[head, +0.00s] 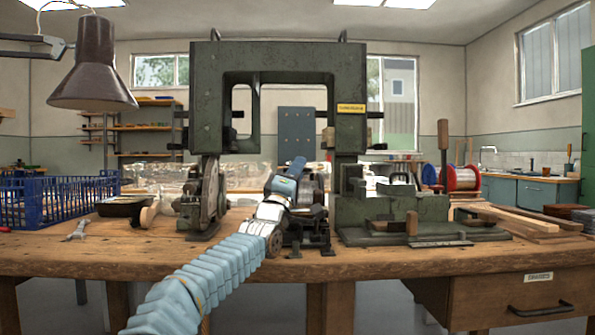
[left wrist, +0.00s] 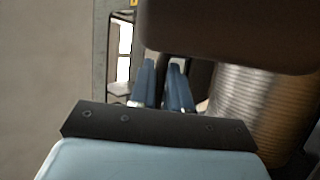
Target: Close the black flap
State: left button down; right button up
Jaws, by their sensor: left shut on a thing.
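My left gripper (head: 297,166) reaches in from the lower left to the middle of the green tufting machine (head: 210,95). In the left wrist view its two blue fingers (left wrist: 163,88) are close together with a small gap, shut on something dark. This looks like part of the black flap, but the grip point is mostly hidden. A dark, wide panel (left wrist: 230,35), seemingly the flap, fills the top of that view. In the head view my gripper covers much of the dark mechanism there, so the flap's angle cannot be told. My right gripper is not in view.
An upright grey plate (head: 297,128) stands behind my gripper. A ribbed copper-coloured cylinder (left wrist: 262,105) is close on the right in the wrist view. A blue crate (head: 60,200) stands on the bench's left; a green fixture (head: 420,212) and wooden strips (head: 520,217) are right.

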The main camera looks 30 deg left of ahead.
pick_arm(q)
jog(key=c, duration=1.2)
grip_release()
jog(key=shift+o, duration=0.2)
jog(key=b+v, duration=0.2)
jog(key=v, duration=1.1)
jog(key=shift+s+f, duration=0.25)
jog(key=shift+s, duration=0.05)
